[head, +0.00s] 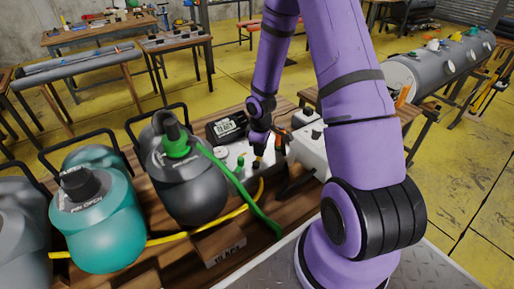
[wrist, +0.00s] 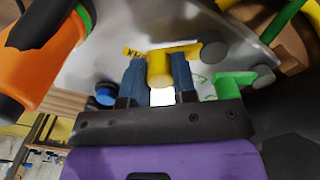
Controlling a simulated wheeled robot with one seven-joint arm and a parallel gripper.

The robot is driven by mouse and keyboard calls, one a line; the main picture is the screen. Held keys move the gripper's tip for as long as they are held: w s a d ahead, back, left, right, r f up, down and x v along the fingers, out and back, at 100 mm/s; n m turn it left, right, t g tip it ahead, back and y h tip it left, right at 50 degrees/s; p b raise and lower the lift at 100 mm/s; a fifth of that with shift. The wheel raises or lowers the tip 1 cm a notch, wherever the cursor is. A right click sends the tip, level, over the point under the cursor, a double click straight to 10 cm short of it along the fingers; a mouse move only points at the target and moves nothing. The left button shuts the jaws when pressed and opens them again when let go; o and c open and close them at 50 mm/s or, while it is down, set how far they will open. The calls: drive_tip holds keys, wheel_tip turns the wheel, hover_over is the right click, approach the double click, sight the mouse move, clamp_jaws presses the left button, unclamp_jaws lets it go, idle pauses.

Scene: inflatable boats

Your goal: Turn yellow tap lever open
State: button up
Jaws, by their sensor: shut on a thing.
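The yellow tap lever (wrist: 160,68) sits on a grey metal panel (wrist: 105,62). In the wrist view its bar runs from between my fingers to the right, towards a dark round knob. My gripper (wrist: 159,80) is shut on the lever, with one blue-grey finger on each side. In the head view my gripper (head: 257,158) reaches down to the panel at the bench middle; the lever is small and mostly hidden there. A green lever (wrist: 235,84) is just right of my gripper in the wrist view.
An orange and black tool (wrist: 50,45) is close on the left in the wrist view. In the head view, a dark canister (head: 187,180) with a green hose (head: 232,185) and a teal canister (head: 100,220) stand left of my gripper. A display box (head: 226,125) is behind.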

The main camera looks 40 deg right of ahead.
drive_tip(key=shift+s+d+m, duration=0.2)
drive_tip(key=shift+s+m, duration=0.1)
drive_tip(key=shift+m, duration=0.6)
drive_tip(key=o, duration=0.9)
wheel_tip(320, 180, up, 11)
drive_tip(key=shift+f, duration=0.1)
idle(0.4)
